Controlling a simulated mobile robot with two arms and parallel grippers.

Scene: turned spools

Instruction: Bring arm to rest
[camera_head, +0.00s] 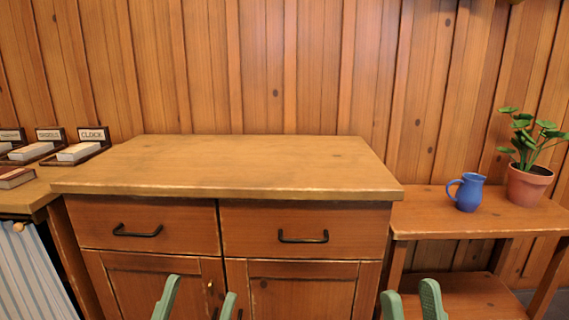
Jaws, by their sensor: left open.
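My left gripper (198,294) shows at the bottom edge of the head view, in front of the cabinet doors. Its two green fingers stand apart, with nothing visible between them. My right gripper (411,295) shows at the bottom edge, right of the cabinet and in front of the side table. Its green fingers are also apart, with a narrower gap and nothing visible between them. Only the finger ends of both grippers are in view; the arms are out of the picture.
A wooden cabinet (240,168) with a bare top stands in the middle. On the right, a low table (440,222) bears a blue jug (467,193) and a potted plant (527,186). Labelled stands (96,138) with pale blocks and a book (15,178) are at left.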

